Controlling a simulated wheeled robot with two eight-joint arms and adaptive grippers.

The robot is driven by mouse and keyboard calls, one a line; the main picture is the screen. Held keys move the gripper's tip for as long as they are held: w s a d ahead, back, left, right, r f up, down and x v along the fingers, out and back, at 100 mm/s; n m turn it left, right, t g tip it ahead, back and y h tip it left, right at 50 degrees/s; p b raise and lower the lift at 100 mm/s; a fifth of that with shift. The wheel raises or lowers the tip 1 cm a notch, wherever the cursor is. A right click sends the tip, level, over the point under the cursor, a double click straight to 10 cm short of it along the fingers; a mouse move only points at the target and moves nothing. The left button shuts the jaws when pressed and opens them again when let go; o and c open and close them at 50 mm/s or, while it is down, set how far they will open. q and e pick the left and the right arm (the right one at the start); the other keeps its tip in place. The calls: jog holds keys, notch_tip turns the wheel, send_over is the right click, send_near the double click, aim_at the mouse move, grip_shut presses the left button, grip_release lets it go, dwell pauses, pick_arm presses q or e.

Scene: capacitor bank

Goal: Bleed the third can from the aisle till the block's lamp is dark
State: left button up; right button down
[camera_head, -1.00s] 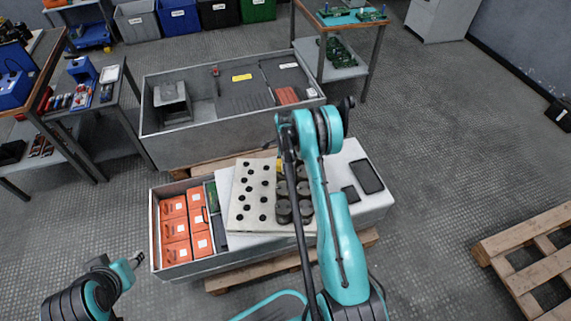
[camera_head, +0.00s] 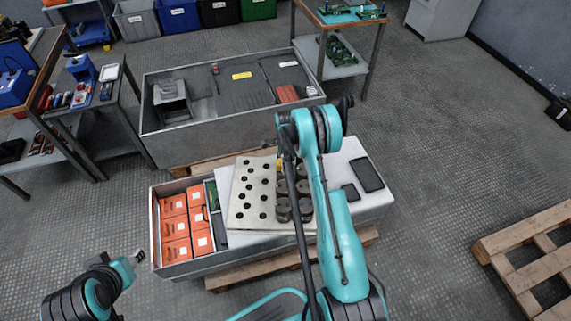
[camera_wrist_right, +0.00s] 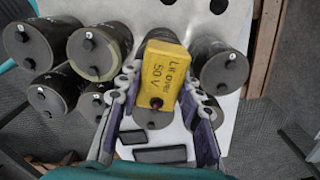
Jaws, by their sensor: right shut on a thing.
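My right gripper (camera_wrist_right: 158,108) is shut on a yellow block (camera_wrist_right: 166,62) marked "Lit over 50 V". The block's small lamp (camera_wrist_right: 156,102) is dark red, with no clear glow. Several dark cylindrical cans stand in rows, each with a terminal on top: one left of the block (camera_wrist_right: 95,50), one right of it (camera_wrist_right: 222,68), and one partly hidden below it (camera_wrist_right: 150,116). I cannot tell whether the block touches a terminal. In the head view my right arm hides part of the cans (camera_head: 283,209). My left gripper (camera_head: 138,256) is apart from everything at lower left; its finger gap is unclear.
A pale plate with dark holes (camera_head: 240,218) lies left of the cans. A grey bin (camera_head: 157,252) holds orange boxes (camera_head: 175,228). Two dark flat items, one a larger slab (camera_head: 367,175), lie on the white top at right. A grey crate (camera_head: 200,137) stands behind; a pallet (camera_head: 525,250) lies right.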

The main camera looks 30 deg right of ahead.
jog(key=c, duration=0.9)
grip_release()
jog(key=s+a+r+n+t, duration=0.1)
jog(key=a+r+n, duration=0.2)
jog(key=r, duration=0.8)
jog(key=s+a+r+n, duration=0.2)
jog(key=a+r, duration=0.1)
jog(key=r, duration=0.8)
jog(key=s+a+r+n+t, duration=0.4)
jog(key=s+a+r+n, duration=0.6)
jog(key=s+r+n, duration=0.3)
jog(key=s+a+f+n, duration=0.1)
jog(key=s+n, duration=0.1)
jog(key=s, duration=0.1)
jog(key=s+a+n+t, duration=0.1)
jog(key=s+a+n, duration=0.1)
jog(key=s, duration=0.1)
jog(key=s+a+f+n+t, duration=0.1)
jog(key=s+n, duration=0.2)
jog(key=s, duration=0.1)
jog(key=shift+a+f, duration=0.25)
jog(key=shift+f, duration=0.05)
